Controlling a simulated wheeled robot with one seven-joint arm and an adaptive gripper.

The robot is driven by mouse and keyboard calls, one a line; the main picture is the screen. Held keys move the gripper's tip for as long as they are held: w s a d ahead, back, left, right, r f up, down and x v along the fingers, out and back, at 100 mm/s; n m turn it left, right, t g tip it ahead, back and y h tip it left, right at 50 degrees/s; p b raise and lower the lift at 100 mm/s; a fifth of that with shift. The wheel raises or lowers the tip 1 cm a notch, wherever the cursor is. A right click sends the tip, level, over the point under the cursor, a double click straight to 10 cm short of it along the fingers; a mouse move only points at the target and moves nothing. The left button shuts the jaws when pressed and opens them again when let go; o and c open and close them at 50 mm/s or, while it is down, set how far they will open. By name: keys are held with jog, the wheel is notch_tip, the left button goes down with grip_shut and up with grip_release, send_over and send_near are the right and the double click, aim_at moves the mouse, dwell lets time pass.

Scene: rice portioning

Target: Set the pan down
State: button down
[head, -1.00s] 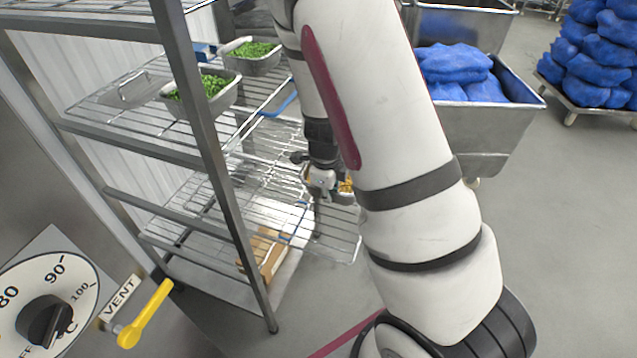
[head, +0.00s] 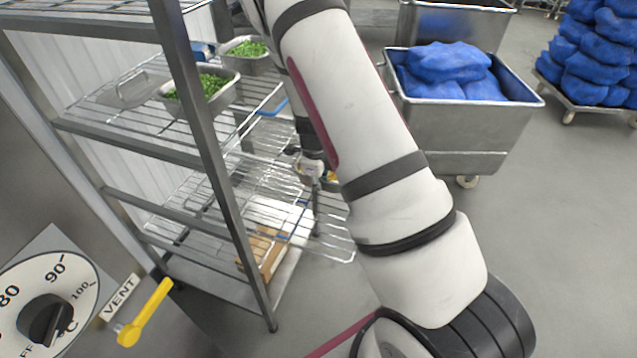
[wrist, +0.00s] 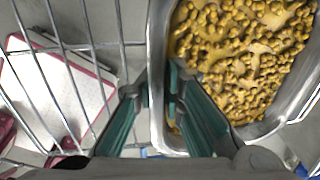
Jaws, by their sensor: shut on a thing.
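The pan (wrist: 158,75) is a metal pan of yellow, chickpea-like food, filling the right of the wrist view. In the head view only a little of its yellow food (head: 332,177) shows beside my arm. My gripper (wrist: 158,95) has its teal fingers on either side of the pan's near wall, shut on it. In the head view my gripper (head: 314,170) is at the right end of the wire rack, at about the middle shelf (head: 285,205). Whether the pan touches the wire is hidden.
Two pans of green peas (head: 207,92) (head: 246,50) and a lid (head: 128,90) sit on the shelf above. A cardboard box (head: 262,252) lies on the bottom shelf. A rack post (head: 205,130) stands in front. A bin (head: 462,125) of blue sacks is to the right.

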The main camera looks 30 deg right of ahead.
jog(key=c, duration=1.7)
grip_release()
jog(key=shift+o, duration=0.2)
jog(key=s+a+r+n+y, duration=0.1)
jog(key=s+a+r+n, duration=0.15)
jog(key=r, duration=0.45)
jog(key=s+a+r+n, duration=0.1)
jog(key=a+r+n, duration=0.15)
jog(key=r, duration=0.45)
jog(key=s+a+r+n+y, duration=0.1)
jog(key=s+a+r+n, duration=0.15)
jog(key=r, duration=0.55)
jog(key=s+a+r+n+t, duration=0.1)
jog(key=s+a+r+n, duration=0.2)
jog(key=s+r+n, duration=0.4)
jog(key=s+a+r+n+t, duration=0.2)
jog(key=s+a+r+n, duration=0.2)
jog(key=s+n, duration=1)
jog(key=shift+s+r+h, duration=0.4)
jog(key=shift+s+r, duration=0.25)
jog(key=shift+r, duration=0.7)
